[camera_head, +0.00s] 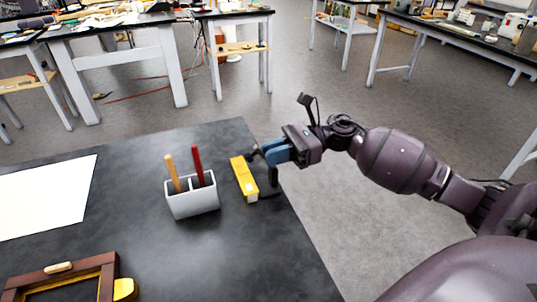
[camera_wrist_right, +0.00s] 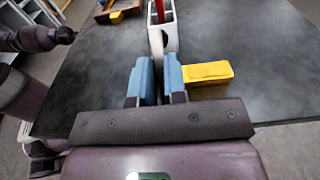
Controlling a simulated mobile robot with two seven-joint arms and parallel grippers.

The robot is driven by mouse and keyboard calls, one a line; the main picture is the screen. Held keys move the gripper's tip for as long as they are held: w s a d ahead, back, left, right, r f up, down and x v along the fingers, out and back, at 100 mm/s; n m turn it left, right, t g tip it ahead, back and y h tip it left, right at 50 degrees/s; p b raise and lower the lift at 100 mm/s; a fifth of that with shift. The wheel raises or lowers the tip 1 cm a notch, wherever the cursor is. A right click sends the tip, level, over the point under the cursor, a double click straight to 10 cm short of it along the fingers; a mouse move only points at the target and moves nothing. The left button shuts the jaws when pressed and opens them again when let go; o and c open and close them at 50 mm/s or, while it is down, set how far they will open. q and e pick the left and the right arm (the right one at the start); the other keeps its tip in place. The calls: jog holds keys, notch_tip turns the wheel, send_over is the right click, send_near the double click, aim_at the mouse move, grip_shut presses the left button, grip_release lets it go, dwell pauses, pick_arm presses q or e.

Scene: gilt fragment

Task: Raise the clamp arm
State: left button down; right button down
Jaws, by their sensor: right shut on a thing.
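A dark grey clamp (camera_head: 273,182) stands at the right edge of the black table, beside a yellow block (camera_head: 243,178). My right gripper (camera_head: 266,153) reaches over this edge from the right, its blue fingers at the clamp's upper part. In the right wrist view, the fingers (camera_wrist_right: 157,82) are shut on a thin greyish piece, seemingly the clamp arm, mostly hidden between them. The yellow block (camera_wrist_right: 207,73) lies just right of the fingers there. The block's contact with the clamp is unclear. My left gripper is not in view.
A white holder (camera_head: 192,203) with an orange and a red handle stands left of the yellow block. A brown wooden frame (camera_head: 62,278) lies at the front left, and a white sheet (camera_head: 45,195) at the left. The front right tabletop is clear.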

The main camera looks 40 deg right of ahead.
jog(key=shift+d, duration=0.1)
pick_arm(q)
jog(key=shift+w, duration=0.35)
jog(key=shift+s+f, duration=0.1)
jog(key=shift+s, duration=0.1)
pick_arm(e)
jog(key=c, duration=1.2)
grip_release()
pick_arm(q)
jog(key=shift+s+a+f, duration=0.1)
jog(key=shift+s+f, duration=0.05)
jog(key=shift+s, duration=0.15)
pick_arm(e)
jog(key=shift+o, duration=0.2)
